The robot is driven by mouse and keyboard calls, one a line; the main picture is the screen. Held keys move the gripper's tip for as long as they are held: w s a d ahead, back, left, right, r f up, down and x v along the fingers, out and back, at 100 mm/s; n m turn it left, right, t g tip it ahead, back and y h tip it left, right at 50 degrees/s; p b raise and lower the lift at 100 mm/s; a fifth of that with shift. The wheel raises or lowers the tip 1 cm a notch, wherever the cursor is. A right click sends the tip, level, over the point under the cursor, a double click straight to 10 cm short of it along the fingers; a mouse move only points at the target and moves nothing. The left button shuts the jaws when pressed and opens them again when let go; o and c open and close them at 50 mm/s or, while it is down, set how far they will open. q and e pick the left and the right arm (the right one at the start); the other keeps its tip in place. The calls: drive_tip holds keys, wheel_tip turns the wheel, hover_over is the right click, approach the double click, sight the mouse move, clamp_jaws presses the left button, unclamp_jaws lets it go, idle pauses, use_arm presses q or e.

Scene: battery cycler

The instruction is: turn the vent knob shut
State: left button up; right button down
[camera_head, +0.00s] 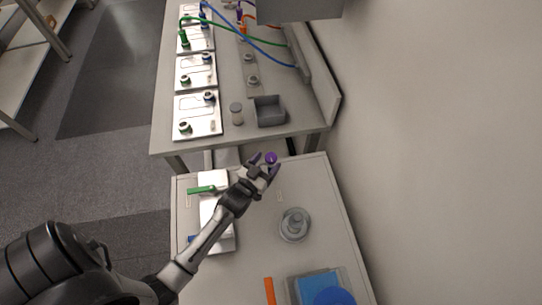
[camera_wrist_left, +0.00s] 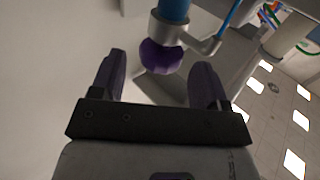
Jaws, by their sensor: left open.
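The vent knob appears as a purple knob (camera_head: 271,158) near the back edge of the grey-topped cabinet. It also shows in the left wrist view (camera_wrist_left: 161,57), purple and ridged, beside a grey fitting with a blue cylinder. My left gripper (camera_head: 264,165) reaches it with open fingers. In the left wrist view the two fingers (camera_wrist_left: 160,62) lie on either side of the knob, with visible gaps. I cannot tell whether the knob is deep between the fingers or just beyond their tips. My right gripper is not in view.
A round grey fixture (camera_head: 294,226) stands on the cabinet top (camera_head: 262,255), right of my arm. White blocks (camera_head: 212,180) and a green bar (camera_head: 201,190) lie left of it. An orange strip (camera_head: 269,290) and blue item (camera_head: 320,286) are in front. Behind is a bench (camera_head: 290,120) with plates and cables.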

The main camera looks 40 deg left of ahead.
sight(271, 158)
use_arm(q)
drive_tip(key=shift+w+a, duration=0.2)
drive_tip(key=shift+w, duration=1.2)
drive_tip(key=c, duration=0.9)
drive_tip(key=shift+c, duration=0.2)
